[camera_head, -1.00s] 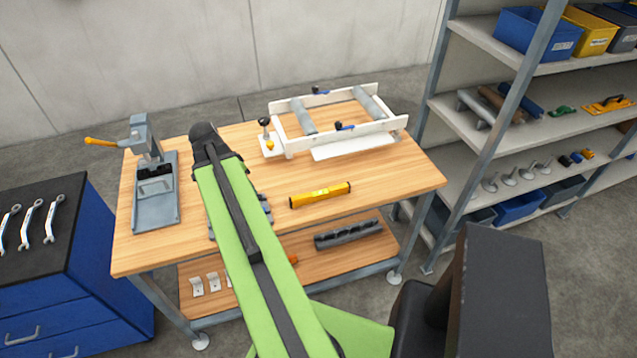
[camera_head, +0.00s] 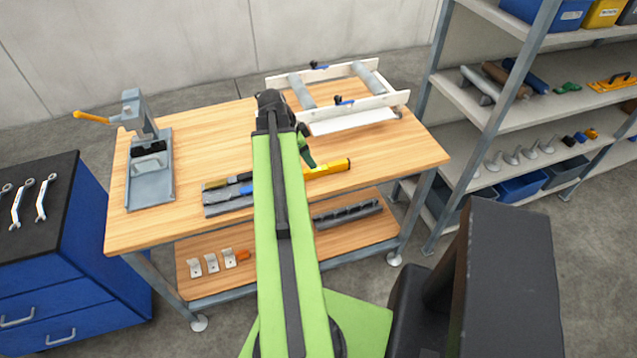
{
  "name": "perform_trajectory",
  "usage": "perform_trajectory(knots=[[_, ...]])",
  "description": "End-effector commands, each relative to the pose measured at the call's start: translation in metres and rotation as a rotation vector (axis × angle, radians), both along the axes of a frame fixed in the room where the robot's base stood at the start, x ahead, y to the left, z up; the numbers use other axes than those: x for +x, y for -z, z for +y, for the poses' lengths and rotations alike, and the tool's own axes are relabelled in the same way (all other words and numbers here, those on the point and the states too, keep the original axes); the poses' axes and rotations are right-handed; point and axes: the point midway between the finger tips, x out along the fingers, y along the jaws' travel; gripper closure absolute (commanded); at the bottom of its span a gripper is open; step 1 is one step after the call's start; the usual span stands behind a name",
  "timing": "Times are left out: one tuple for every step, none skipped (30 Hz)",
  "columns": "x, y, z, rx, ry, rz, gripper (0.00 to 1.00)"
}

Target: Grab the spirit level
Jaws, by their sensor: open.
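The yellow spirit level (camera_head: 330,167) lies on the wooden workbench (camera_head: 392,160), right of centre in the head view. Its left end is hidden behind my arm. My gripper (camera_head: 309,160) hangs down from the arm's far end, just above or beside the level's left part. It is small and partly covered by the arm, but it is open and nothing shows between its fingers. I cannot tell whether it touches the level.
A grey tool tray (camera_head: 222,200) lies left of my arm, partly hidden. A press (camera_head: 150,165) stands at the bench's left. A white roller frame (camera_head: 375,103) stands at the back right. A shelf rack (camera_head: 497,150) is to the right, a blue cabinet (camera_head: 90,240) to the left.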

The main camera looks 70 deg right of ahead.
Motion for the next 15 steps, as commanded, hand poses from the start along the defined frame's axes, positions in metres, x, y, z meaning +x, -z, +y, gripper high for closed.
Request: perform_trajectory(knots=[[-0.003,0.021,-0.003,-0.001,0.002,0.000,0.55],[-0.005,0.025,-0.004,-0.001,0.002,0.000,0.55],[-0.007,0.029,-0.006,0.000,0.001,0.000,0.55],[-0.008,0.031,-0.007,0.000,0.001,0.000,0.55],[-0.008,0.032,-0.007,0.000,0.000,0.000,0.55],[-0.009,0.031,-0.008,0.000,0.000,0.000,0.55],[-0.009,0.030,-0.008,0.000,0.000,0.000,0.55],[-0.009,0.029,-0.008,0.000,-0.001,0.000,0.55],[-0.009,0.029,-0.008,0.000,-0.001,0.000,0.55],[-0.009,0.031,-0.008,0.000,-0.001,0.000,0.55],[-0.010,0.033,-0.009,0.000,-0.001,0.000,0.55],[-0.011,0.038,-0.011,0.000,-0.001,0.000,0.55],[-0.012,0.042,-0.012,0.000,0.000,0.000,0.55],[-0.013,0.047,-0.014,0.000,0.000,0.000,0.55],[-0.015,0.054,-0.017,0.001,0.000,0.001,0.55]])
